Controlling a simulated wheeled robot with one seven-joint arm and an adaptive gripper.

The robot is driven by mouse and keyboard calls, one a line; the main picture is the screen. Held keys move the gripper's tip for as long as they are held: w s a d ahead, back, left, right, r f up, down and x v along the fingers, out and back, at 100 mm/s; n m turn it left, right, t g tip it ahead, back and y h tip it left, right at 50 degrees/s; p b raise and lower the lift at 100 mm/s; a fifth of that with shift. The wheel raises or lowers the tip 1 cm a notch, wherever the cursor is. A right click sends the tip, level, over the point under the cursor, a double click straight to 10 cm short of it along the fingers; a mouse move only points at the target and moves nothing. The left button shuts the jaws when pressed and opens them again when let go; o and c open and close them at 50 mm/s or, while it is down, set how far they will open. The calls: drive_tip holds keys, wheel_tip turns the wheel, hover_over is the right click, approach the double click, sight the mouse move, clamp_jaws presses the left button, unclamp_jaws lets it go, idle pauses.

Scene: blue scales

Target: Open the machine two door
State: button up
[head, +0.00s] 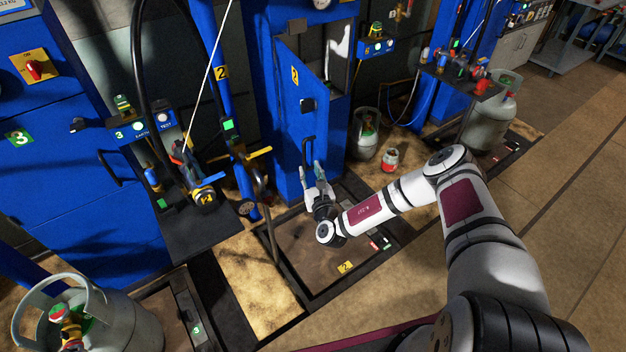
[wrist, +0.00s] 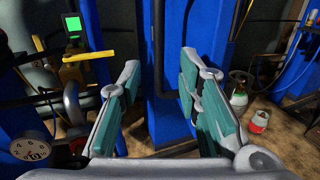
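The machine two door (head: 298,108) is a tall blue panel with a yellow "2" label. A dark recess shows beside its upper right edge, so it looks ajar. Its black vertical handle (head: 307,152) is on the lower part. My gripper (head: 317,172) is at the handle's lower end, fingers pointing up toward the door. In the wrist view my gripper (wrist: 160,95) is open, with teal pads wide apart. A dark upright bar, seemingly the handle (wrist: 158,45), shows between the fingers, with no clear contact.
A black shelf (head: 195,225) with valves and a yellow-handled post (head: 255,153) stand left of the door. Grey gas cylinders stand at right (head: 365,135) and front left (head: 110,325). A small red-and-white canister (head: 390,158) is on the floor. Open tiled floor lies at right.

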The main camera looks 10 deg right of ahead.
drive_tip(key=shift+s, duration=1.9)
